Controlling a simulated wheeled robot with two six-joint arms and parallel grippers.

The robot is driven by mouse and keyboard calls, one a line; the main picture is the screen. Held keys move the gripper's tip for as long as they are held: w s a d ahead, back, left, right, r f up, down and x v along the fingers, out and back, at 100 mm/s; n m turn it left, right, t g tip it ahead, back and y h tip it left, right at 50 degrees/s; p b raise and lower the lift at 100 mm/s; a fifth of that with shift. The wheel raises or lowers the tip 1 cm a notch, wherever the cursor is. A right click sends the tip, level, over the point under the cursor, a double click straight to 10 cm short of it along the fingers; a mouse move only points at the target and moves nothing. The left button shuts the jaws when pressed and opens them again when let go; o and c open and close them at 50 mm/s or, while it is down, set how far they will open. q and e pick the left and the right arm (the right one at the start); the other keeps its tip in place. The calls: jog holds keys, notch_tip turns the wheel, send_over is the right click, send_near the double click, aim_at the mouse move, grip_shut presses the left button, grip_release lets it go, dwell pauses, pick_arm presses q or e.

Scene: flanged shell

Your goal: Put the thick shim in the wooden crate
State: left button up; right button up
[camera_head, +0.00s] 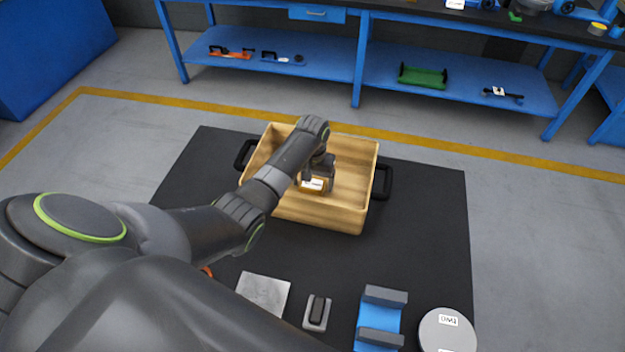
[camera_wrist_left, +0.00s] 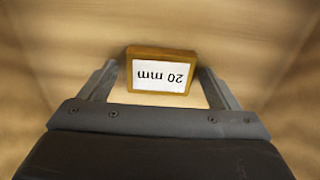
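The wooden crate (camera_head: 350,217), pale wood with black side handles, stands on the black mat in the head view. My left gripper (camera_head: 318,178) reaches down inside it. A brown block with a white label, the thick shim (camera_head: 313,185), is between its fingers. Crate walls fill the background there. Whether the shim touches the crate floor cannot be told. My right gripper is out of view.
Along the mat's near edge lie a grey square plate (camera_head: 263,294), a small grey piece with a dark slot (camera_head: 317,313), a blue and grey bracket (camera_head: 379,317) and a labelled round disc (camera_head: 446,331). A blue workbench (camera_head: 361,58) stands behind. The mat right of the crate is clear.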

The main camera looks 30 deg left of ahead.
aim_at(312, 183)
pick_arm(q)
notch_tip(312, 183, up, 12)
jog(key=shift+r+b, duration=0.2)
jog(key=shift+b, duration=0.2)
dwell(0.4)
jog(key=shift+f, duration=0.1)
dwell(0.3)
